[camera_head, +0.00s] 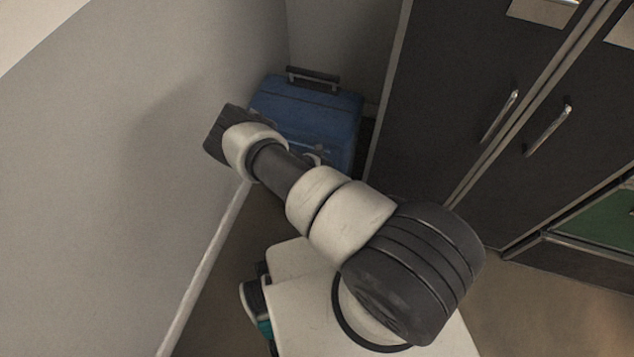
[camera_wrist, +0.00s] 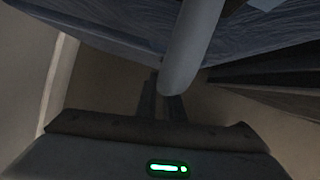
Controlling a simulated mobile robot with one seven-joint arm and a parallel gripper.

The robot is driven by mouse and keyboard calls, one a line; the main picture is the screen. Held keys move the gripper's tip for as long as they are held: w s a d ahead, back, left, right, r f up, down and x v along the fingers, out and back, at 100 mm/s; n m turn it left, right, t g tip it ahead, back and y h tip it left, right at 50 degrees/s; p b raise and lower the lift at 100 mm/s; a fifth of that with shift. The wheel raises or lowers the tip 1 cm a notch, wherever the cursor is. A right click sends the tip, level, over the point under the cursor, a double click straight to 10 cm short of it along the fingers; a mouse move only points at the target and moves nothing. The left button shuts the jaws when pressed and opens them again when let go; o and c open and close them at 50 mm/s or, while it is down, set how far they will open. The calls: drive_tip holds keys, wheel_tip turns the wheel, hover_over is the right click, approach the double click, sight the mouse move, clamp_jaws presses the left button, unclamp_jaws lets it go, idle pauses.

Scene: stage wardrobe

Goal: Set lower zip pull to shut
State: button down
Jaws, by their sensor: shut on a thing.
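A blue case (camera_head: 318,108) stands in the corner in the head view, with a dark carry handle on top. Its blue side also fills the top of the wrist view (camera_wrist: 110,30). My gripper (camera_wrist: 162,92) shows in the wrist view, its two dark fingers close together just below the case's edge. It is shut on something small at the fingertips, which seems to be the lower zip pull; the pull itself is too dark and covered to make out. In the head view my arm hides the gripper and part of the case's front.
A smooth grey rod (camera_wrist: 192,45) with a rounded end hangs close by the fingers in the wrist view. Dark cupboard doors (camera_head: 480,90) with metal handles stand on the right. A pale wall (camera_head: 130,150) bounds the left. A little bare floor (camera_head: 530,310) shows at lower right.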

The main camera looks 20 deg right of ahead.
drive_tip(key=shift+s+d, duration=0.2)
drive_tip(key=shift+d, duration=0.1)
drive_tip(key=c, duration=1.9)
unclamp_jaws()
drive_tip(key=shift+o, duration=0.2)
drive_tip(key=p+v, duration=0.5)
drive_tip(key=v, duration=1.2)
drive_tip(key=shift+r, duration=0.25)
drive_tip(key=shift+w+a, duration=0.1)
drive_tip(key=shift+a, duration=0.05)
